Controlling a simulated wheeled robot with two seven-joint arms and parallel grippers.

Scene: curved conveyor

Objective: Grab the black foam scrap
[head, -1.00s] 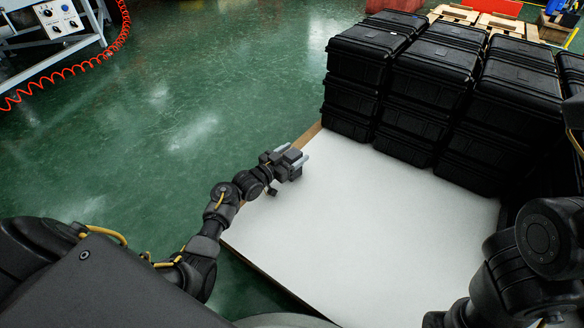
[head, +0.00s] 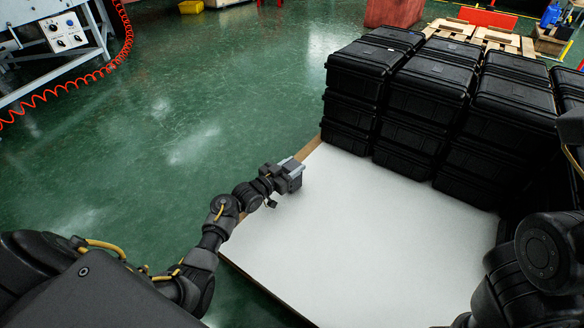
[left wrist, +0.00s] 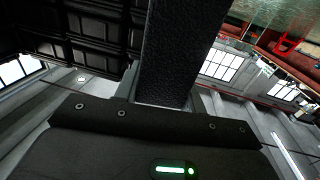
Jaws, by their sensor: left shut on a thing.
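The black foam scrap (left wrist: 180,50) shows in the left wrist view as a dark, rough-textured block rising from between my fingers. My left gripper (head: 294,170) is at the left edge of the white-topped board in the head view, and it is shut on the foam scrap. In the head view the scrap cannot be made out, as the gripper covers it. My right arm (head: 540,255) shows at the right side of the head view; its gripper is not in view.
The white-topped board (head: 370,240) is bare in front. Stacked black cases (head: 430,90) fill its far and right side. Green floor (head: 220,70) lies open to the left. A metal frame with a control box (head: 65,32) and red coiled hose stands far left.

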